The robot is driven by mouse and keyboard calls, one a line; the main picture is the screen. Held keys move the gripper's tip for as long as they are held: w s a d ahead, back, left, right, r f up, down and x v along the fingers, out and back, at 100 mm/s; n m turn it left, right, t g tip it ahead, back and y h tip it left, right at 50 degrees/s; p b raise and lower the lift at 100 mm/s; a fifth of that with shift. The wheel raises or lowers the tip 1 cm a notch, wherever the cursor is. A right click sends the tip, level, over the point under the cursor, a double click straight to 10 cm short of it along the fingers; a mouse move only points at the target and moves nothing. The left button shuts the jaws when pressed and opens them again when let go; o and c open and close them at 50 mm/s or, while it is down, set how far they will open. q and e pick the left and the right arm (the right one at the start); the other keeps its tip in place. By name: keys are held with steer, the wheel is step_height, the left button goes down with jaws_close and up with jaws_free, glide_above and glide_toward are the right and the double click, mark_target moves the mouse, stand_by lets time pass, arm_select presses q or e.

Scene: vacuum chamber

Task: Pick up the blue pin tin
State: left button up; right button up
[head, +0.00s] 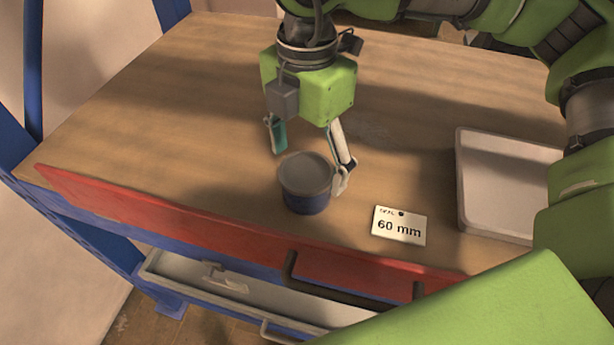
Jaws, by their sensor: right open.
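The blue pin tin (306,203) stands upright on the wooden tabletop, near the red front edge, with a grey lid on top. My right gripper (308,170) points down over the tin and is open. One finger is at the tin's right side, close to it; I cannot tell if it touches. The other finger is behind and to the left of the lid, seemingly apart from it. My left gripper is not in view.
A white card reading "60 mm" (399,226) lies right of the tin. A white tray (467,190) stands farther right. A partly open drawer (240,300) and a dark handle (350,296) are below the red edge (170,217). The tabletop at left is clear.

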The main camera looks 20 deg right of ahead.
mark_target(307, 170)
steer(key=shift+f+p, duration=0.5)
steer(key=shift+f, duration=0.1)
step_height(307, 170, down, 4)
steer(key=shift+r+p, duration=0.25)
steer(key=shift+p, duration=0.65)
steer(key=shift+f, duration=0.45)
steer(key=c, duration=1.1)
